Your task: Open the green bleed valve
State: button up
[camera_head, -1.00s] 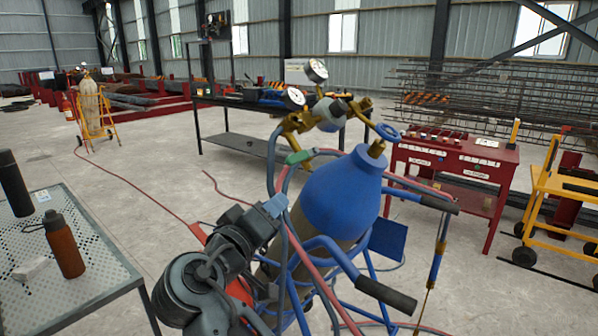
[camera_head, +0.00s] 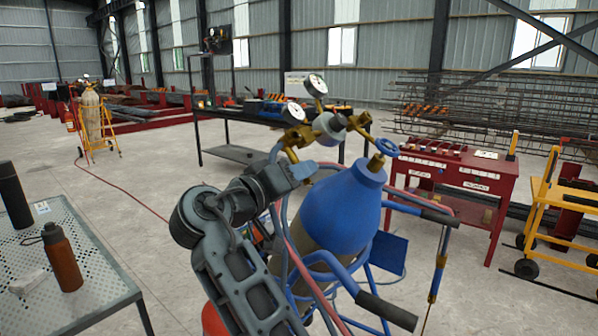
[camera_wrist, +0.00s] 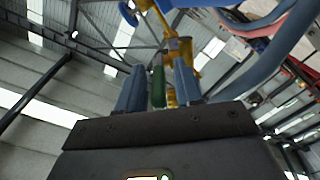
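The green bleed valve handle (camera_wrist: 158,88) shows in the wrist view as a narrow upright green piece below the brass regulator fitting (camera_wrist: 178,52). My gripper (camera_wrist: 160,80) has its two blue-grey fingers apart, one on each side of the green handle, with visible gaps. In the head view my gripper (camera_head: 305,172) is at the left of the brass regulator (camera_head: 297,137), and it hides the green handle. The regulator, with two round gauges (camera_head: 293,112), sits by the top of the blue gas cylinder (camera_head: 343,208), which has a blue handwheel (camera_head: 387,147).
The cylinder stands in a blue trolley with black grips (camera_head: 387,311). Red and blue hoses run close to my gripper. A perforated table (camera_head: 95,270) with an orange bottle (camera_head: 62,257) is at left. A red cabinet (camera_head: 455,175) and yellow cart (camera_head: 570,190) are at right.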

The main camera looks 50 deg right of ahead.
jog(key=shift+d, duration=0.25)
grip_shut()
dwell(0.5)
